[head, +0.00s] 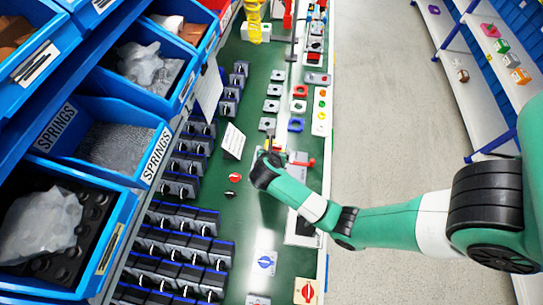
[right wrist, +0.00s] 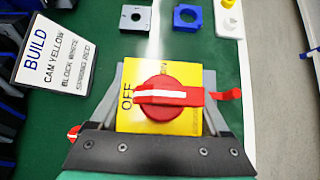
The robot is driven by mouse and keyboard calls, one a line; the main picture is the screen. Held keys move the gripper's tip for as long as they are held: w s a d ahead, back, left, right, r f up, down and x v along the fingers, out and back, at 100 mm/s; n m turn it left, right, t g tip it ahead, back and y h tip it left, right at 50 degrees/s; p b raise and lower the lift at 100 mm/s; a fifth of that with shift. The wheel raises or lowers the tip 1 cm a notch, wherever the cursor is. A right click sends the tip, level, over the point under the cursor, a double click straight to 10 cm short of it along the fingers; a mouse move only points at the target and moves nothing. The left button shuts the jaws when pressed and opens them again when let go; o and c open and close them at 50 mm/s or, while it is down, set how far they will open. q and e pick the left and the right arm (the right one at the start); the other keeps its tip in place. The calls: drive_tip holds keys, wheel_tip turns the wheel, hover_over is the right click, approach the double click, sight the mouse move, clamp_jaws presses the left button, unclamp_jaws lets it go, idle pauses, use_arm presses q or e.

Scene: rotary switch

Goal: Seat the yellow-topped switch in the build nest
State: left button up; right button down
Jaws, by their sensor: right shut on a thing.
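The yellow-topped switch (right wrist: 127,121) shows in the right wrist view, with a red rotary knob (right wrist: 165,108) across its yellow plate marked OFF. My right gripper (right wrist: 165,85) is shut on it, with one grey finger along each side. In the head view my right gripper (head: 275,155) is low over the green bench, close to the BUILD card; the arm hides most of the switch there. The build nest cannot be made out, and I cannot tell whether the switch's underside touches anything. My left gripper is not in view.
The BUILD card (right wrist: 62,55) reads cam yellow, block white, spring red. A loose red knob (head: 235,177) lies left of my gripper. Grey square parts (right wrist: 135,18) and a blue ring (right wrist: 187,17) lie beyond. Rows of dark switch blocks (head: 180,250) and blue bins (head: 105,135) line the left.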

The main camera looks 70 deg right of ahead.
drive_tip(key=shift+w+d+f, duration=0.35)
drive_tip(key=shift+w+f, duration=0.3)
drive_tip(key=shift+f, duration=0.2)
drive_tip(key=shift+w+d+f+b, duration=0.15)
drive_tip(key=shift+f+b, duration=1.05)
drive_tip(key=shift+f, duration=0.6)
drive_tip(key=shift+w+f, duration=0.1)
unclamp_jaws()
